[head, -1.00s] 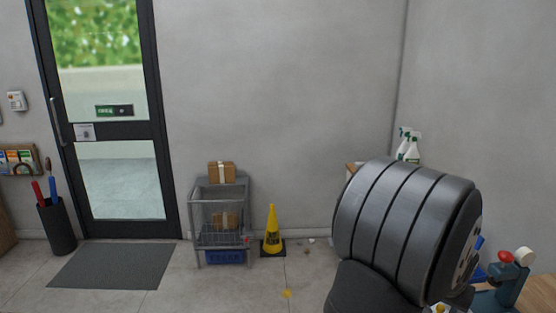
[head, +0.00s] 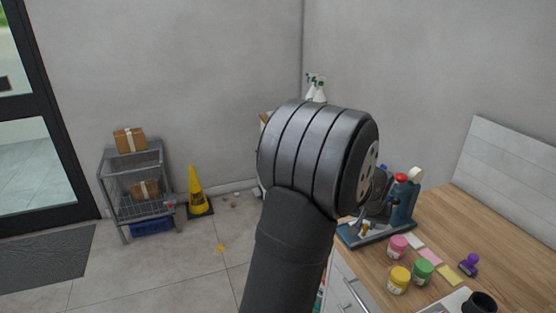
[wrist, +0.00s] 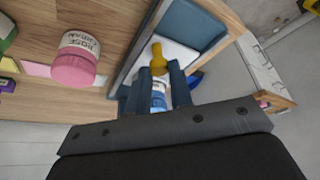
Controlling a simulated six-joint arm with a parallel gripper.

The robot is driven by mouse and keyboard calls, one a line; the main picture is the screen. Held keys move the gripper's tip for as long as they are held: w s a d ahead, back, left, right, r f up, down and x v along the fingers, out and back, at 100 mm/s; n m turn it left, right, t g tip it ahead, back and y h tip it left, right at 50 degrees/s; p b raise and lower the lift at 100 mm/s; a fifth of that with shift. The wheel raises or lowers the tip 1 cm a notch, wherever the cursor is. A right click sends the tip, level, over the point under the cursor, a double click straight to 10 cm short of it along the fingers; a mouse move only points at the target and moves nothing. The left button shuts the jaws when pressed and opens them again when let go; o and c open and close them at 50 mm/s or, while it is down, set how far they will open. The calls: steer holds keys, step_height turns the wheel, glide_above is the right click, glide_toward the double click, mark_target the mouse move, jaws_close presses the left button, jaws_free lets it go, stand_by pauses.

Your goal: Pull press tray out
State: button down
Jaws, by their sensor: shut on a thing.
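The press (head: 402,200) is a blue device with a red-topped part, standing on the wooden counter at the right of the head view. Its blue base (head: 352,240) lies at the counter's near-left edge. In the wrist view, the press tray (wrist: 181,57) appears as a pale panel within a blue frame. A brass-coloured knob (wrist: 158,57) shows at its edge. My gripper (wrist: 155,80) is shut on this knob, with a finger on each side. A white and blue item shows between the fingers. In the head view, my arm hides the gripper and part of the press.
Pink (head: 397,246), yellow (head: 399,279) and green (head: 422,271) jars stand near the press, with coloured cards and a purple stamp (head: 468,264). Drawers are below the counter (head: 500,235). A yellow cone (head: 196,190) and wire cart (head: 137,190) stand on the floor, left.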

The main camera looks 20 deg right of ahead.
step_height(320, 180, up, 9)
steer(key=a+m+g, duration=0.1)
steer(key=a+m, duration=0.2)
steer(key=m, duration=0.1)
steer(key=x, duration=0.8)
steer(key=shift+s+d+f, duration=0.1)
steer(key=shift+s+d, duration=0.15)
steer(key=shift+d, duration=0.05)
steer(key=shift+d+f, duration=0.1)
steer(key=shift+f, duration=0.7)
steer(key=shift+a, duration=1.95)
steer(key=w+v, duration=0.1)
steer(key=v, duration=1)
steer(key=shift+d+r+h, duration=0.3)
steer(key=shift+d+r, duration=0.05)
